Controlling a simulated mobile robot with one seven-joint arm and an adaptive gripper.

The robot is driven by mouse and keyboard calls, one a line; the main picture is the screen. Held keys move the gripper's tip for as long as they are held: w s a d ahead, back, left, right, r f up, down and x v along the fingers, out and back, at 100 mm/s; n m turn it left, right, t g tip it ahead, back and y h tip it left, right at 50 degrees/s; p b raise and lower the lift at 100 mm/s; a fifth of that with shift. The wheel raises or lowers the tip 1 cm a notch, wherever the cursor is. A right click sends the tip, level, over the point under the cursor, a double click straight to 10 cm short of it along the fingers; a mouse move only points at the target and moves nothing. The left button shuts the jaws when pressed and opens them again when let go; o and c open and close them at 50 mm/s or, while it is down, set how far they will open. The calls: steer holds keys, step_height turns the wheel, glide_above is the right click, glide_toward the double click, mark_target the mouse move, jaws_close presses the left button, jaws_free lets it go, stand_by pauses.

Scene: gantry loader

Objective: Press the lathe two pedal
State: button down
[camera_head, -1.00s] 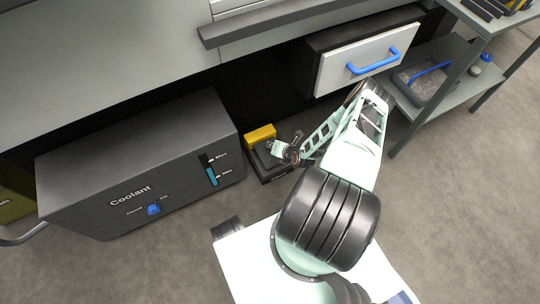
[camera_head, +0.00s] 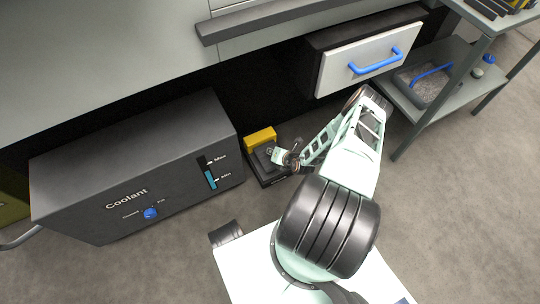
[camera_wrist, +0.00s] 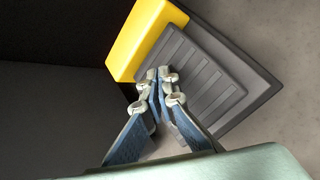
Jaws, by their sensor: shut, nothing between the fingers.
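The pedal (camera_head: 266,156) stands on the floor in a recess to the right of the coolant tank. It has a yellow block at its back, a grey ribbed plate and a dark base. In the wrist view the ribbed plate (camera_wrist: 205,82) fills the middle, with the yellow block (camera_wrist: 146,36) at upper left. My gripper (camera_wrist: 157,76) is shut and empty, its tips over the left part of the plate. In the head view my gripper (camera_head: 278,157) is at the pedal's right side and hides part of it. I cannot tell whether the tips touch the plate.
The coolant tank (camera_head: 130,150) with a blue knob stands close on the left. A drawer with a blue handle (camera_head: 376,62) is above right. A shelf cart (camera_head: 440,85) stands at the right. The floor in front is open.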

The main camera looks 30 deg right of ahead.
steer(key=shift+f, duration=0.1)
stand_by(0.7)
steer(key=shift+f+b, duration=0.3)
steer(key=shift+f+b, duration=0.65)
steer(key=shift+f, duration=0.15)
stand_by(0.8)
steer(key=shift+r, duration=0.1)
steer(key=shift+r+p, duration=1.1)
steer(key=shift+r, duration=0.1)
steer(key=shift+r+p, duration=2.25)
steer(key=shift+r, duration=0.15)
